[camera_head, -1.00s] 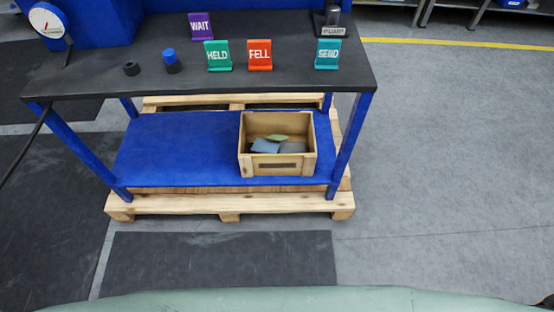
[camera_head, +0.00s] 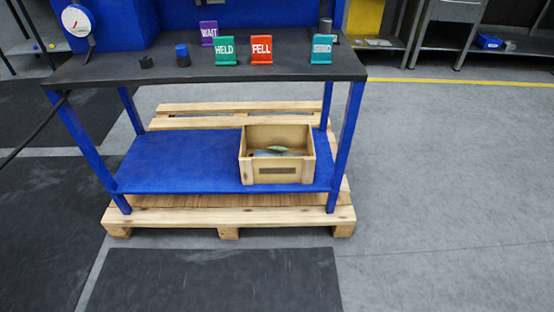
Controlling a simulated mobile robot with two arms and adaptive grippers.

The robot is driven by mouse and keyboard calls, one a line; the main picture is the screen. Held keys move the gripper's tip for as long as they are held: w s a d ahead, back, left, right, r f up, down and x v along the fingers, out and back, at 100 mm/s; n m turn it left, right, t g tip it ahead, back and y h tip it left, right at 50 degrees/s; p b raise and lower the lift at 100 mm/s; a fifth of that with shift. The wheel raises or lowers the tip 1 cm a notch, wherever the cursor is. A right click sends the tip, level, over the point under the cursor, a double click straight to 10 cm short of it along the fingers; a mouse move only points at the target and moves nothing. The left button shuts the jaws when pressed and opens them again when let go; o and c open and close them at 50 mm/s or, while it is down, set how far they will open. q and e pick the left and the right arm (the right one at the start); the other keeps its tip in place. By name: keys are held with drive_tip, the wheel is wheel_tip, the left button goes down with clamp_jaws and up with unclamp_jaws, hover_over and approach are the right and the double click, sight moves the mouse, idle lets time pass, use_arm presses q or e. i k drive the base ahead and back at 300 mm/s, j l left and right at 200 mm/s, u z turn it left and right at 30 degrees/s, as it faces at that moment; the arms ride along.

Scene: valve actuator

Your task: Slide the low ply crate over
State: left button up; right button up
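The low ply crate (camera_head: 277,171) stands upright on the right part of the blue lower shelf (camera_head: 180,160), under the black tabletop. It is open at the top, with a dark label on its front wall. A greenish item (camera_head: 277,149) and some blue-grey pieces lie inside, partly hidden by the front wall. The crate is close to the front right leg (camera_head: 344,150) of the bench, with a small gap between them. Neither of my grippers is in view.
The black tabletop (camera_head: 300,68) carries several signs, including the green HELD sign (camera_head: 224,50) and the orange FELL sign (camera_head: 261,49). The shelf left of the crate is bare. A wooden pallet (camera_head: 180,215) lies under the bench. The floor in front is clear.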

sight(297, 137)
drive_tip(key=i+j, duration=0.2)
drive_tip(key=j, duration=0.15)
drive_tip(key=i+j, duration=0.25)
drive_tip(key=i+j+z, duration=0.1)
drive_tip(key=j, duration=0.35)
drive_tip(key=i+j, duration=0.55)
drive_tip(key=j, duration=0.15)
